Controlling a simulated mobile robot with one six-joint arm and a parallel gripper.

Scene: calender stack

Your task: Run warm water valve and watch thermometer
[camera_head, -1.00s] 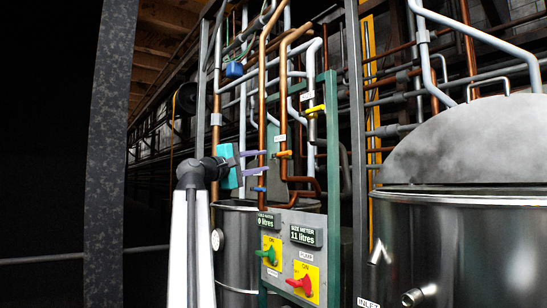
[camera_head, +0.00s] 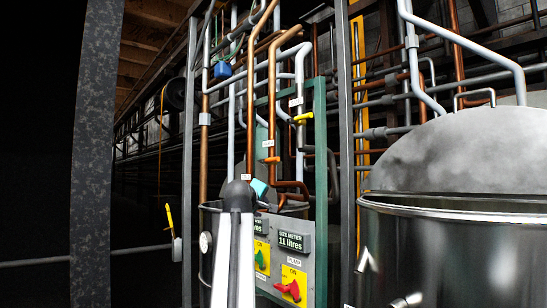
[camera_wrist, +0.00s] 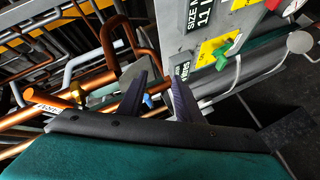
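My gripper (camera_wrist: 160,80) is open, with two dark purple fingers apart in the wrist view. A small blue valve handle (camera_wrist: 147,100) shows between them; I cannot tell its depth. A copper pipe beside the left finger carries a white label (camera_wrist: 45,107) that seems to read WARM. In the head view the gripper's fingers are hidden behind my arm; part of its teal body shows. An orange valve handle (camera_head: 271,160) and a yellow one (camera_head: 304,117) sit on the pipes above.
The grey control panel (camera_head: 307,265) has a size meter (camera_head: 295,241) reading 11 litres, a green switch (camera_head: 261,258) and a red switch (camera_head: 288,290). A large steel vessel (camera_head: 450,235) stands right. Grey posts and copper pipes crowd the gripper. The left is dark.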

